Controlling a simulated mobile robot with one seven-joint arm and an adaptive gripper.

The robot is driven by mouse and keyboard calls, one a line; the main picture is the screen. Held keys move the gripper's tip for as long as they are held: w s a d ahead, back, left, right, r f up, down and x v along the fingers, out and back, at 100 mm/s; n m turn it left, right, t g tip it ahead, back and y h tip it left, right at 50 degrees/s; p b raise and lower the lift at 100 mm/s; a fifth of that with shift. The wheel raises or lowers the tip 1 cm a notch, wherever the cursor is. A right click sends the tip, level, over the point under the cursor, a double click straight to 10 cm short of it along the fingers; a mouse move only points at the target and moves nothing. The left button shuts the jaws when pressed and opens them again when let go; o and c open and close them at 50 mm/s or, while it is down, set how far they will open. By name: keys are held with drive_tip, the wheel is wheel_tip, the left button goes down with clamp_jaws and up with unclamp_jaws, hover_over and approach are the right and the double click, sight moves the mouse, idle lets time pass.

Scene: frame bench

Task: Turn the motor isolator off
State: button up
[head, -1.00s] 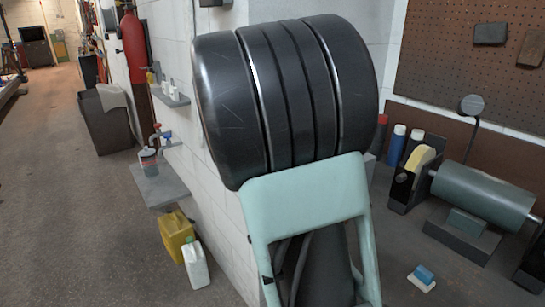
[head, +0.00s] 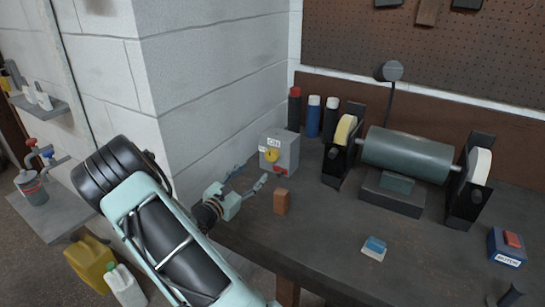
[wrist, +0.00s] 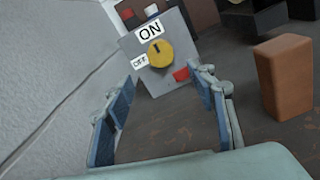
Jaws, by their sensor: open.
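The motor isolator (head: 288,149) is a grey box with a yellow rotary knob (head: 271,155), standing on the bench against the block wall. In the wrist view the knob (wrist: 160,54) has an "ON" label above it and an "OFF" label at its left. A dark mark on the knob points up towards "ON". A red part (wrist: 181,74) sits at the box's lower right. My gripper (head: 250,177) is open and empty just in front of the box, with its blue-padded fingers (wrist: 163,84) apart and pointing at it, not touching the knob.
A brown block (head: 281,202) stands on the bench right of my gripper.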

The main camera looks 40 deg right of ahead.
sight(270, 156)
drive_tip(key=p+x, duration=0.1)
drive_tip(key=x, duration=0.9)
drive_tip(key=shift+d, duration=0.2)
drive_tip(key=c, duration=1.2)
drive_tip(key=shift+o, duration=0.2)
